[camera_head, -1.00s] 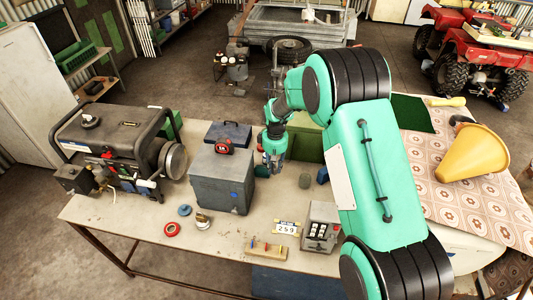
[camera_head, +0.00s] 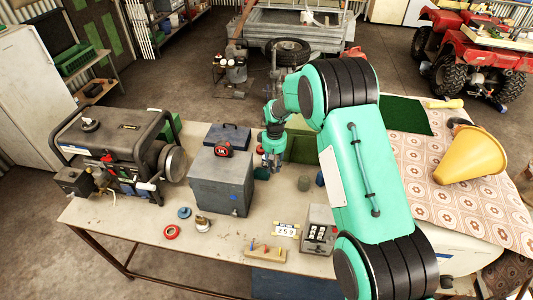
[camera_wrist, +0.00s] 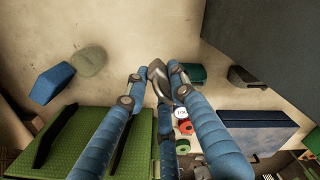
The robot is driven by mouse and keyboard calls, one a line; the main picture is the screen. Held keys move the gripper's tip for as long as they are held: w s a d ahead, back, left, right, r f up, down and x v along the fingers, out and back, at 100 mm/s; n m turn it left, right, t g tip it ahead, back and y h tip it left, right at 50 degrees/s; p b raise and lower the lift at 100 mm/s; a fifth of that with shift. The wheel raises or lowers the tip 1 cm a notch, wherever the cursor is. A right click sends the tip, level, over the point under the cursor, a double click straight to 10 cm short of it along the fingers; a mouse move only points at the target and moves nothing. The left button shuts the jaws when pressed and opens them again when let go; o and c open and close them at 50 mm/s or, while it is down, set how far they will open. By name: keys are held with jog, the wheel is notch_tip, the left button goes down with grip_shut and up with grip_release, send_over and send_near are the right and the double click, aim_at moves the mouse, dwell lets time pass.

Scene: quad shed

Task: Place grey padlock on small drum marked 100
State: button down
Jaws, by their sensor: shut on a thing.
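My gripper (camera_head: 272,164) is above the table, right of the grey metal box. In the wrist view my gripper (camera_wrist: 157,82) is shut on a small dark grey metal piece (camera_wrist: 157,76), which looks like the grey padlock. Several small drum-like pieces stand on the table: a green one (camera_head: 261,173) close by the gripper, a grey-green one (camera_head: 304,183) and a darker one (camera_head: 321,178) to its right. In the wrist view a teal one (camera_wrist: 196,73) shows beside the fingertips, with a grey-green one (camera_wrist: 88,61) and a blue one (camera_wrist: 52,83) at left. I can read no 100 on them.
A blue toolbox (camera_head: 228,134) and a green crate (camera_head: 303,147) are behind. A keypad box (camera_head: 318,230) and number plate (camera_head: 286,230) lie nearer. Front table is partly clear.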

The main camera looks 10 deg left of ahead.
jog(key=shift+w+a+f, duration=0.2)
jog(key=shift+w+a, duration=0.7)
jog(key=shift+w, duration=1.3)
jog(key=shift+w+a+f, duration=0.2)
jog(key=shift+w+a, duration=0.7)
jog(key=shift+w, duration=1.25)
jog(key=shift+w+a+f, duration=0.2)
jog(key=shift+w+a, duration=0.7)
jog(key=shift+w, duration=1.3)
jog(key=shift+f, duration=0.1)
jog(key=shift+f, duration=1.7)
jog(key=shift+f, duration=0.1)
jog(key=c, duration=1.5)
grip_release()
notch_tip(320, 180, up, 12)
jog(key=shift+r, duration=0.1)
